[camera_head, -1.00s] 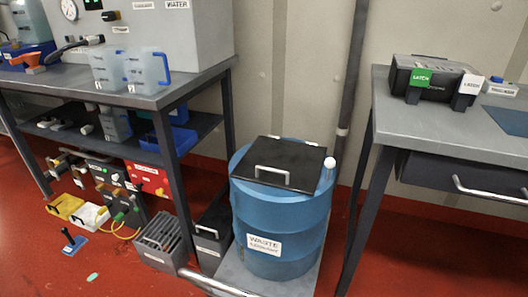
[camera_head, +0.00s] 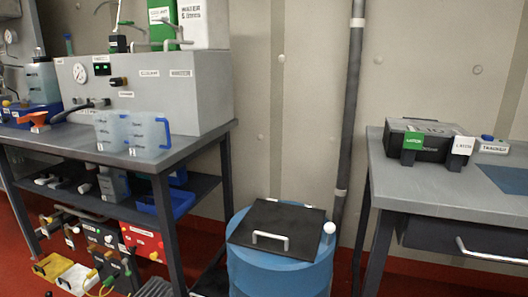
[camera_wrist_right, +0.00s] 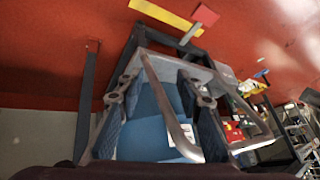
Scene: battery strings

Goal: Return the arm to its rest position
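Neither of my arms shows in the head view. In the right wrist view my right gripper (camera_wrist_right: 160,100) has its two dark fingers spread wide apart. A grey metal bar (camera_wrist_right: 165,100) runs across the space between the fingers; I cannot tell how far it is from them. Behind it the blue drum (camera_wrist_right: 145,125) shows between the fingers. I see no object gripped. My left gripper is in no view.
In the head view the blue waste drum (camera_head: 280,272) with its black lid (camera_head: 275,222) stands between the left bench (camera_head: 190,147) and the right table (camera_head: 450,194). Jugs (camera_head: 146,132) stand on the bench; a black latched case (camera_head: 425,138) is on the table. Red floor is below.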

